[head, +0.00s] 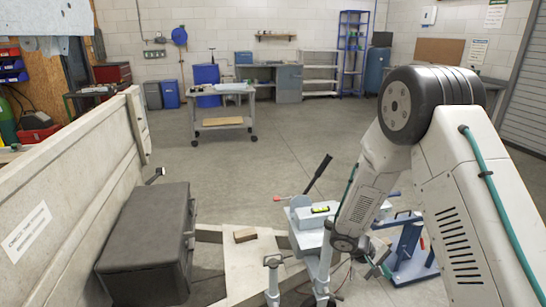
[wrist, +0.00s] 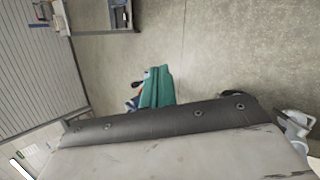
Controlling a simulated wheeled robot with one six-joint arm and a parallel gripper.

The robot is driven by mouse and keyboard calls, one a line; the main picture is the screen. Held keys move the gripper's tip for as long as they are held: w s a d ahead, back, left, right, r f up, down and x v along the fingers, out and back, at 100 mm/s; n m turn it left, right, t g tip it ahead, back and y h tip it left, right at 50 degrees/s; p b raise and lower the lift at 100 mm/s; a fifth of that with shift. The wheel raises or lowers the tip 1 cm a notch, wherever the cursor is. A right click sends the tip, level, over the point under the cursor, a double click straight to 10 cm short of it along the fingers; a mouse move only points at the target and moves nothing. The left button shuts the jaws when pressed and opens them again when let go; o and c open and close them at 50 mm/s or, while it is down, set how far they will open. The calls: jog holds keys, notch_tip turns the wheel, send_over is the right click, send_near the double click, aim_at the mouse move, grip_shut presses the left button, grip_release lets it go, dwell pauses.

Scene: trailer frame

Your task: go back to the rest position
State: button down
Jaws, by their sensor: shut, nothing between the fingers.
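My gripper (head: 377,267) is at the lower end of my arm in the head view, low and right of the middle. It is small there and partly lost against the blue stand (head: 410,255) behind it. In the wrist view, the teal fingers of my gripper (wrist: 155,74) lie side by side, shut with nothing between them. They point out past a dark bolted edge over the bare concrete floor. My arm bends high at the right and hangs down to the gripper.
A grey metal trailer part with a jockey lever (head: 318,172) stands close left of my gripper. A dark box (head: 150,240) sits on the frame (head: 250,268) by the pale trailer wall (head: 60,185). A trolley (head: 222,122) stands farther back. Open floor lies between.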

jog(key=s+a+r+m+y, duration=0.1)
jog(key=s+a+r+y, duration=0.1)
jog(key=s+r, duration=0.8)
jog(key=s+a+r+m+t+y, duration=0.1)
jog(key=s+a+r+m+y, duration=0.1)
jog(key=s+r, duration=0.8)
jog(key=s+a+r+m+t+y, duration=0.1)
jog(key=s+a+r+y, duration=0.2)
jog(key=s+r, duration=0.7)
notch_tip(320, 180, up, 4)
jog(key=shift+r+y, duration=0.2)
jog(key=shift+y, duration=0.6)
